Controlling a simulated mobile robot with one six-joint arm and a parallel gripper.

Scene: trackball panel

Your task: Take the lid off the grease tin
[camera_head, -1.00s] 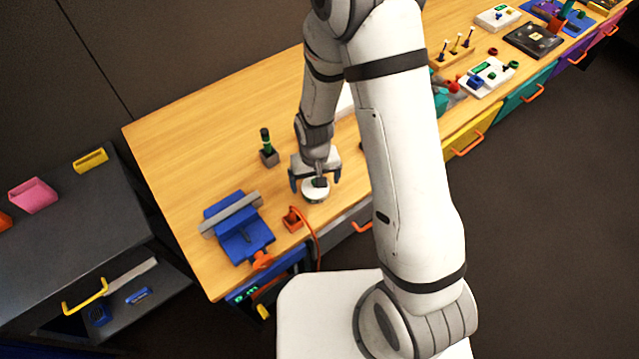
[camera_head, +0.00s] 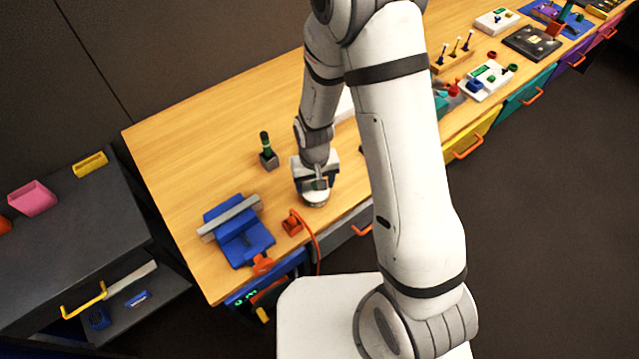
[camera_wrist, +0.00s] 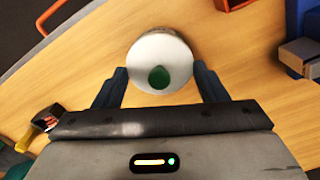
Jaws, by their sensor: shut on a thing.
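The grease tin (camera_head: 316,199) is a small, round, white tin standing on the wooden bench near its front edge. In the wrist view its pale round lid (camera_wrist: 148,49) shows from above, with a dark green knob (camera_wrist: 158,77) on it. My gripper (camera_head: 314,188) is right over the tin in the head view.
A blue vise (camera_head: 240,232) stands to the left on the wooden bench (camera_head: 185,140). An orange block with a cable (camera_head: 292,223) is near the front edge. A green-topped tool in a dark holder (camera_head: 268,155) stands behind left. The bench's back left is clear.

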